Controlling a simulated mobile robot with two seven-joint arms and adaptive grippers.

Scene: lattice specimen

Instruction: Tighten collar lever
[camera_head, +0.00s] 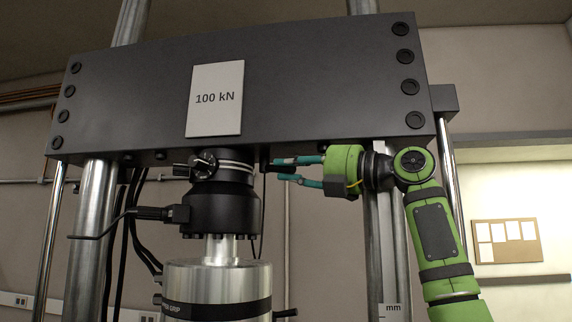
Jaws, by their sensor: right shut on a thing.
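The dark collar (236,168) with pale rings sits under the crosshead, on top of a black cylindrical load cell (222,208). A black clamp with a round knob (203,164) shows on the collar's left front. My right gripper (282,170) comes in from the right at collar height, its teal fingers pointing left. It is shut on a thin black lever (267,167) just right of the collar. The fingers partly hide the lever, and I cannot tell where it joins the collar. My left gripper is not in view.
The large dark crosshead (310,80) with a "100 kN" plate (215,98) spans above my gripper. Steel columns (90,225) stand on both sides. A silver cylinder (215,280) is below the load cell. A black cable plug (160,213) sticks out left.

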